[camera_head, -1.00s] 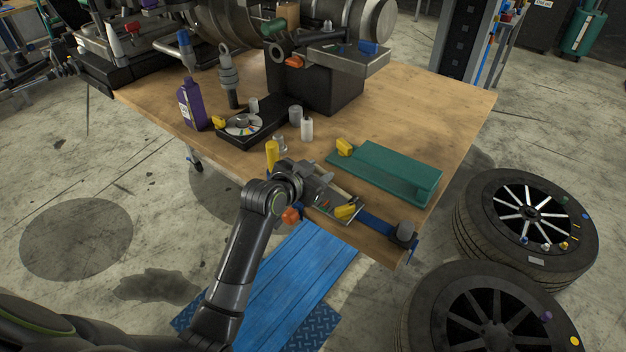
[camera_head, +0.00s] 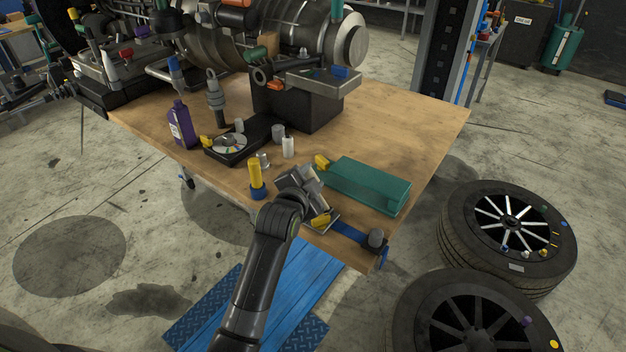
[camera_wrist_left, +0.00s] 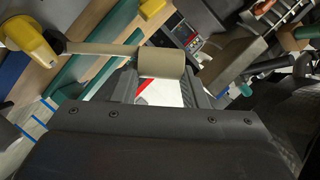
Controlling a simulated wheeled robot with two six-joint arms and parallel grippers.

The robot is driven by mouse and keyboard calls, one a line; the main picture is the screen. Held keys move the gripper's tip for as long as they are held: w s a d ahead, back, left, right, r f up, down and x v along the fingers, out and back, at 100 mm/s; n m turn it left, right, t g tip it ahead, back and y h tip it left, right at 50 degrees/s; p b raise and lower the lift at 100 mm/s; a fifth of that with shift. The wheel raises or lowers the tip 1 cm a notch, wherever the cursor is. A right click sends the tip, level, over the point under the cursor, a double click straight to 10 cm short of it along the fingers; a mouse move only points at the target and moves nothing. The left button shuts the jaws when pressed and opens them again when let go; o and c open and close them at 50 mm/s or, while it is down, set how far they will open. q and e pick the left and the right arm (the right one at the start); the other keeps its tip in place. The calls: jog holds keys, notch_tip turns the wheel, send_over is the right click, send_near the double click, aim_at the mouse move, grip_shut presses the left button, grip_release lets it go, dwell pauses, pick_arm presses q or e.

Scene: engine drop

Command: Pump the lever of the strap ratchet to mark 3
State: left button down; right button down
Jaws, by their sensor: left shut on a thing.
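The strap ratchet (camera_head: 331,217) sits near the front edge of the wooden table, with a blue strap (camera_head: 350,232) running right from it. A yellow part (camera_head: 320,221) shows on it; a yellow part (camera_wrist_left: 28,45) also shows at the upper left in the left wrist view. My left gripper (camera_head: 303,181) is over the ratchet and hides much of it. In the left wrist view, it is shut on a tan cylindrical grip (camera_wrist_left: 162,62), seemingly the lever's handle. The marks cannot be read. My right gripper is out of view.
A yellow cylinder with a blue base (camera_head: 256,175) stands just left. A black tray (camera_head: 238,148), a purple bottle (camera_head: 181,125) and an engine (camera_head: 290,30) are farther back. The table's right part is clear.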

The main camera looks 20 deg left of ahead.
pick_arm(q)
jog(key=shift+d, duration=0.2)
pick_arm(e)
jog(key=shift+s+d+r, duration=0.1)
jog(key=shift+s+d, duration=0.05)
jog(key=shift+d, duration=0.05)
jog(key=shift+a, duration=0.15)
pick_arm(q)
jog(key=c, duration=0.8)
grip_release()
jog(key=shift+c, duration=0.2)
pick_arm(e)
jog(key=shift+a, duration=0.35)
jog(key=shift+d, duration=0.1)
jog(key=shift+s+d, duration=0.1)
